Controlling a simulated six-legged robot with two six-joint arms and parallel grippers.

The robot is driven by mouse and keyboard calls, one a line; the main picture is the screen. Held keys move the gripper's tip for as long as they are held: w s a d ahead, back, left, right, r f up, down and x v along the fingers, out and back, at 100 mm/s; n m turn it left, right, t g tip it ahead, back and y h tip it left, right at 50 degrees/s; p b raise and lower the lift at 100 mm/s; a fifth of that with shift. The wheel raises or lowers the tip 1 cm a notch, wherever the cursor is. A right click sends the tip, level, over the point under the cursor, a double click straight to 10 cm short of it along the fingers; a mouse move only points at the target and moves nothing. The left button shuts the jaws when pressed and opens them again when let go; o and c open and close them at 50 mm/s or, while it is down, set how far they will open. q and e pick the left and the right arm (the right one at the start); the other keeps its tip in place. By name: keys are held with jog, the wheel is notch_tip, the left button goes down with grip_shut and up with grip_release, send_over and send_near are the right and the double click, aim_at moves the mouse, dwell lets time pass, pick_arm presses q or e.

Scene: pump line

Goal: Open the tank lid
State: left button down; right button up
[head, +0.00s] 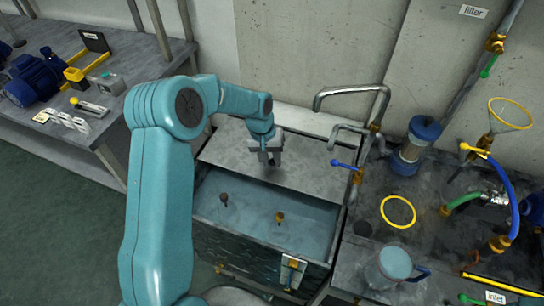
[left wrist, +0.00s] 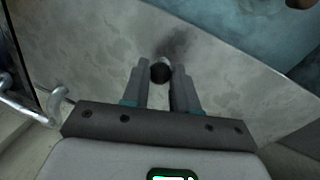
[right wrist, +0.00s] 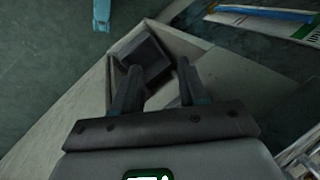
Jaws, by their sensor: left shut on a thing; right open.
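The grey tank lid (head: 235,160) lies over the rear part of the tank (head: 240,250). The front part is open and shows pale blue water. My left gripper (head: 270,160) is over the lid and shut on its dark round knob (left wrist: 160,72), which shows between the fingers in the left wrist view. The lid (left wrist: 90,50) also fills much of that view, with water past its edge at the upper right. My right gripper (right wrist: 155,85) is open with nothing between its fingers; it is not visible in the head view.
A brown float (head: 223,197) and a yellow-brown float (head: 279,217) show in the water. Bent pipes (head: 352,90) and a blue-handled valve (head: 345,165) stand close right of the lid. A clear jug (head: 392,265) stands on the right bench. The left bench holds a blue motor (head: 32,80).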

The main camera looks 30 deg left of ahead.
pick_arm(q)
jog(key=c, duration=0.9)
grip_release()
jog(key=a+r, duration=0.1)
jog(key=r, duration=0.4)
jog(key=s+a+r, duration=0.1)
jog(key=r, duration=1)
jog(key=shift+s+a+b, duration=0.2)
jog(key=shift+a+b, duration=0.2)
jog(key=shift+r, duration=0.1)
